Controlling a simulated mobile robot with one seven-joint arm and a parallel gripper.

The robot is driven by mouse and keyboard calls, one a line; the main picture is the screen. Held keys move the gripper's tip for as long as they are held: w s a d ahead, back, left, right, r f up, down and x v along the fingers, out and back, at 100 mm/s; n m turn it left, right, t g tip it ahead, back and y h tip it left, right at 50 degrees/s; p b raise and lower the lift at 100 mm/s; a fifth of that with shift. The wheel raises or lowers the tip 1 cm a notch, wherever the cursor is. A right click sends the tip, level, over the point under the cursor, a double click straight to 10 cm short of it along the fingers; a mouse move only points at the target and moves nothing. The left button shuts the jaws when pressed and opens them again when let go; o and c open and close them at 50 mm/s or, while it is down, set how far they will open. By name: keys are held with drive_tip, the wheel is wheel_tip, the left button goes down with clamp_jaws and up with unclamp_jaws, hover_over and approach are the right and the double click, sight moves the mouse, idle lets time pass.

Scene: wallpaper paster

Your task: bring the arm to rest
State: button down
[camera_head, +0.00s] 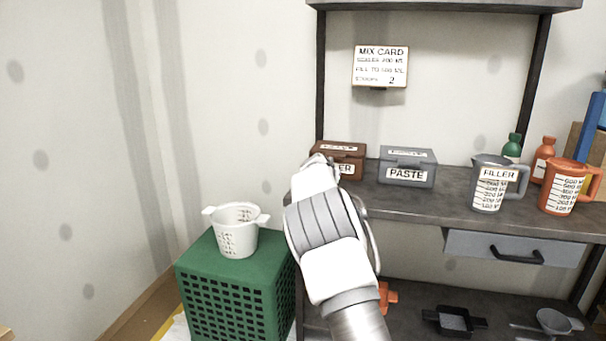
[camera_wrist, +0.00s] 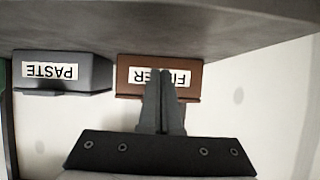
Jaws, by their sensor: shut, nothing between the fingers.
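My arm reaches up across the middle of the head view, in front of the workbench's left end. My gripper (camera_wrist: 162,76) shows in the wrist view with its two dark fingers together and nothing between them. In that view, which is upside down, the fingers overlap the label of the brown box (camera_wrist: 128,72), hiding its middle letters. Whether they touch the box cannot be told. In the head view my arm's end hides part of the brown box (camera_head: 352,168) and the fingers are not clearly seen.
The grey PASTE box (camera_head: 407,177) stands right of the brown box on the bench (camera_head: 400,203). A grey FILLER jug (camera_head: 487,200) and an orange jug (camera_head: 556,205) stand further right. A white bucket (camera_head: 232,243) sits on a green crate (camera_head: 215,270), left of my arm.

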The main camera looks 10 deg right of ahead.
drive_tip(key=s+d+r+g+y, duration=0.15)
drive_tip(key=s+r, duration=0.35)
drive_tip(key=s, duration=0.8)
drive_tip(key=s+d+r+g+y, duration=0.15)
drive_tip(key=s+r, duration=0.35)
drive_tip(key=s, duration=0.7)
drive_tip(key=s+a+f+n+g+y, duration=0.1)
drive_tip(key=s+a+f+n, duration=0.15)
drive_tip(key=s, duration=0.85)
drive_tip(key=s+a+f+n+g, duration=0.15)
drive_tip(key=s+a, duration=0.25)
drive_tip(key=s, duration=0.8)
drive_tip(key=s+a+f+n+y, duration=0.1)
drive_tip(key=s+a+f, duration=0.2)
drive_tip(key=s, duration=0.8)
wheel_tip(320, 180, up, 28)
drive_tip(key=p, duration=2.8)
drive_tip(key=shift+w+p, duration=0.15)
drive_tip(key=shift+p, duration=0.15)
drive_tip(key=shift+r, duration=0.1)
